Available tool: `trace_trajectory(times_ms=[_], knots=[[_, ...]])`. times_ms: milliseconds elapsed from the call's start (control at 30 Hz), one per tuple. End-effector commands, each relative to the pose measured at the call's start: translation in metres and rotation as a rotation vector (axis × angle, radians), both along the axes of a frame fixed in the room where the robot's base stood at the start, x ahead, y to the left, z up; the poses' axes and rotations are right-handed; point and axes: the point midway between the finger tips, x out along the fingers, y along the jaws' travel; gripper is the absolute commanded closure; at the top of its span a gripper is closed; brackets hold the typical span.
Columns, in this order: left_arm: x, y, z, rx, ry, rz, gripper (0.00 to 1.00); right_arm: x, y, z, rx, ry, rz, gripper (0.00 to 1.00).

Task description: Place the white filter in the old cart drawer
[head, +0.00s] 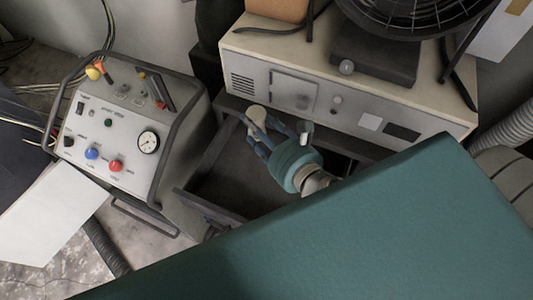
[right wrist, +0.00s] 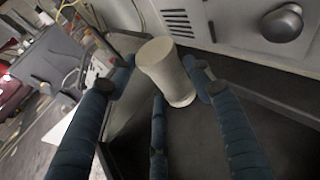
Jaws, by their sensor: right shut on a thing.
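The white filter (head: 257,114) is a pale cylinder with a wider rim, and it also shows in the right wrist view (right wrist: 164,70). My right gripper (head: 272,128) is shut on it, with dark blue fingers on either side of the filter. The old cart drawer (head: 230,183) is pulled out below the beige machine, and its dark floor looks empty. The gripper and filter are over the drawer's back part, near the machine's front. I cannot tell whether the filter touches the drawer floor. My left gripper is not in view.
The beige machine (head: 250,50) stands right behind the drawer, with a black fan (head: 415,12) on top. A control box (head: 125,135) with knobs and a gauge stands to the left. A white sheet (head: 50,215) lies at the far left.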

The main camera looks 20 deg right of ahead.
Motion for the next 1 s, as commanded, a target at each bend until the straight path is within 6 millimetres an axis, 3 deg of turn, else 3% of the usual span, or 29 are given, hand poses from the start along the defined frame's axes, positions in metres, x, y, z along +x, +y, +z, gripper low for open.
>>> trace_trajectory(times_ms=[33,400,667,833,1000], knots=[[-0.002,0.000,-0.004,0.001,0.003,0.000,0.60,-0.001,-0.001,-0.019,-0.002,0.007,-0.005,0.76],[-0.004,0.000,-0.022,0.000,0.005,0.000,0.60,-0.001,0.000,-0.113,0.000,0.003,-0.003,0.76],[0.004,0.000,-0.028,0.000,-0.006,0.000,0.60,-0.001,0.000,-0.137,0.000,0.001,-0.001,0.76],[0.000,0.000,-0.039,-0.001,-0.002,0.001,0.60,-0.001,0.000,-0.165,-0.001,0.002,-0.001,0.76],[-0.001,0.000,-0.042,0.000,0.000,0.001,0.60,-0.001,0.000,-0.174,0.001,0.001,0.000,0.76]])
